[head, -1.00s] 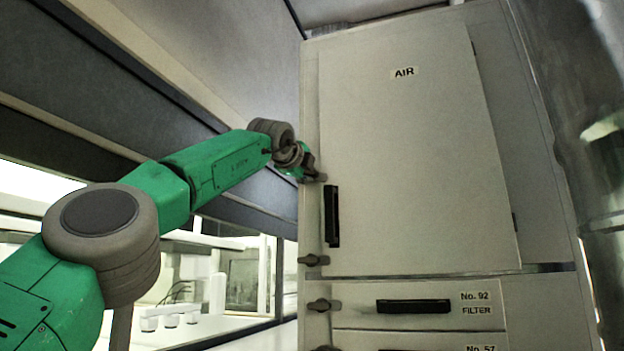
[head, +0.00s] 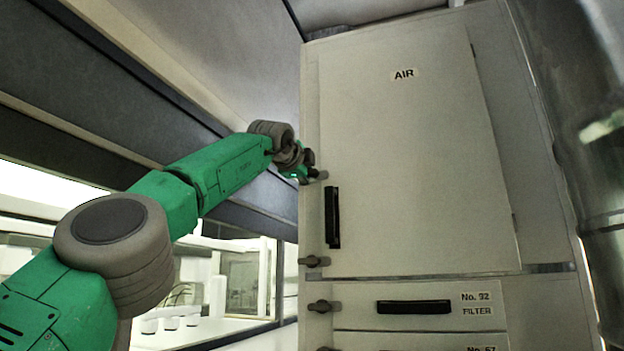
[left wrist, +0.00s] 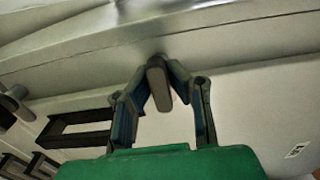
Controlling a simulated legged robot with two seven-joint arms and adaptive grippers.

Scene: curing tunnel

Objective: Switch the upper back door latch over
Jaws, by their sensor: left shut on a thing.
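The tall grey cabinet's AIR door (head: 410,170) is closed in the head view. The upper latch (head: 319,176) is a small grey-brown handle on the door's left edge. My left gripper (head: 306,166) is at this latch, coming in from the left. In the left wrist view the latch handle (left wrist: 159,88) stands between the blue-padded fingers of my left gripper (left wrist: 152,84), which is shut on it. The gripper partly hides the latch in the head view. A lower latch (head: 314,261) sits on the same door edge. My right gripper is not in view.
A black door handle (head: 332,217) stands out just below the upper latch; it also shows in the left wrist view (left wrist: 75,128). Below the door is a No. 92 FILTER drawer (head: 360,320) with its own latch (head: 322,306). A dark-edged overhead panel (head: 120,110) runs close above my left arm.

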